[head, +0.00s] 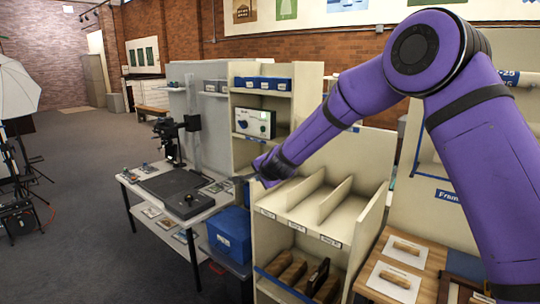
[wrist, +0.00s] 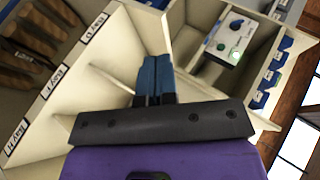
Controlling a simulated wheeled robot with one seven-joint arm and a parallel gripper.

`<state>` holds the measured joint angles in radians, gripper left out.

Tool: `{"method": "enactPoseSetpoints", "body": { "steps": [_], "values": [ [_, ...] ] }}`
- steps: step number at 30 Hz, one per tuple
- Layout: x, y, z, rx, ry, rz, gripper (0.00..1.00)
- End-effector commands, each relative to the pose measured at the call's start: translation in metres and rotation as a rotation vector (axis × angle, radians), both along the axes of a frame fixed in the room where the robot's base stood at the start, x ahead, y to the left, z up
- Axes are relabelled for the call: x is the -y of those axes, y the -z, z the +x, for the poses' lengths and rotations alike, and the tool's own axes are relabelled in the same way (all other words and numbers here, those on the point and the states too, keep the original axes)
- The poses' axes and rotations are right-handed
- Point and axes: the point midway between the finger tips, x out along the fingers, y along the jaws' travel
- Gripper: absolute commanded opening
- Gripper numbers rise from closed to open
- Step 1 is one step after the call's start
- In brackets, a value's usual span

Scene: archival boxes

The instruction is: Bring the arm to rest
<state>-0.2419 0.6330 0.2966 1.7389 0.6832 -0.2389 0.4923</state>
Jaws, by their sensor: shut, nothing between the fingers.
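My purple arm (head: 352,105) reaches from the right side of the head view down to the left. My gripper (head: 243,178) is at its end, above the left edge of a cream divided shelf unit (head: 345,203). In the wrist view my gripper (wrist: 154,77) shows two blue fingers side by side, shut with nothing between them. The cream dividers of the unit (wrist: 118,85) lie behind and beside the fingers. I cannot tell the exact gap between the fingertips and the shelf.
A table (head: 148,215) with a camera stand (head: 172,135) is left of the unit. A control box (head: 253,122) sits on the shelf behind. Brown items (head: 293,271) fill the lower compartment. Open floor (head: 90,190) lies left.

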Motion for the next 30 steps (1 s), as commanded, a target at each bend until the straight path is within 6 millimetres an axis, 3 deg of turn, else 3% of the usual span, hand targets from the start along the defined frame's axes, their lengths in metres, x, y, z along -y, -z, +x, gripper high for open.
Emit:
{"method": "enactPoseSetpoints", "body": {
  "steps": [1, 6, 15, 21, 30],
  "values": [
    [0.011, -0.021, -0.008, 0.012, -0.028, -0.025, 0.0],
    [0.044, -0.072, -0.04, 0.03, -0.127, -0.123, 0.0],
    [0.108, -0.142, -0.114, 0.036, -0.273, -0.305, 0.0],
    [0.154, -0.174, -0.173, 0.021, -0.349, -0.428, 0.0],
    [0.222, -0.2, -0.272, -0.032, -0.44, -0.603, 0.0]
  ]
}}
